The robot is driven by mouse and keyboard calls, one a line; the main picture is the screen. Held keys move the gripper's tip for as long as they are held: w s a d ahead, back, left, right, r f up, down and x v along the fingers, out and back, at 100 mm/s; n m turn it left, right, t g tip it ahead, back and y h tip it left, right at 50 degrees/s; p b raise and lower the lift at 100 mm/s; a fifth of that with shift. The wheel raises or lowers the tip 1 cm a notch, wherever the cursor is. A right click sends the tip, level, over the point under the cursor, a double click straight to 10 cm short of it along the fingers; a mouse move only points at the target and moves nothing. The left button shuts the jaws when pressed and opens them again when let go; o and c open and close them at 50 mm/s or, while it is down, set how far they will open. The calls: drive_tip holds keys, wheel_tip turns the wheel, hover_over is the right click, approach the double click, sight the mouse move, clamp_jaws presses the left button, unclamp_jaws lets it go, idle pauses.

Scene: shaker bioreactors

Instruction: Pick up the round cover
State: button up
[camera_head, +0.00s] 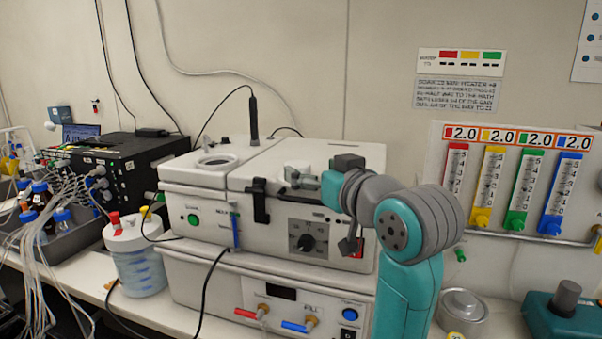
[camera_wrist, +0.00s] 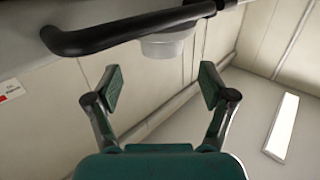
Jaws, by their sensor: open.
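A low, pale round piece that looks like the round cover (camera_head: 297,167) sits on top of the white shaker unit (camera_head: 200,262), partly hidden behind my gripper (camera_head: 299,179). A pale grey round piece, probably the same cover (camera_wrist: 168,45), shows in the wrist view beyond and between my fingertips, beside a black bar. My gripper (camera_wrist: 162,88) is open, with its two fingers spread and nothing between the pads. The cover appears apart from the fingers. The exact gap is unclear.
A round opening (camera_head: 214,161) lies on the unit's left top. A black bar handle (camera_wrist: 125,33) crosses close to the cover. A black probe (camera_head: 253,118) stands behind. A metal canister (camera_head: 462,305) and coloured flow tubes (camera_head: 525,190) are to the right.

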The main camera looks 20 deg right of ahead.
sight(303, 167)
drive_tip(key=shift+w+a+f, duration=0.1)
drive_tip(key=shift+w+a, duration=0.1)
drive_tip(key=shift+w, duration=0.85)
drive_tip(key=shift+w+a+f, duration=0.1)
drive_tip(key=shift+w+a, duration=0.15)
drive_tip(key=shift+w, duration=0.75)
drive_tip(key=shift+w+a+f, duration=0.1)
drive_tip(key=shift+w+a, duration=0.1)
drive_tip(key=shift+w, duration=0.85)
drive_tip(key=c, duration=1.3)
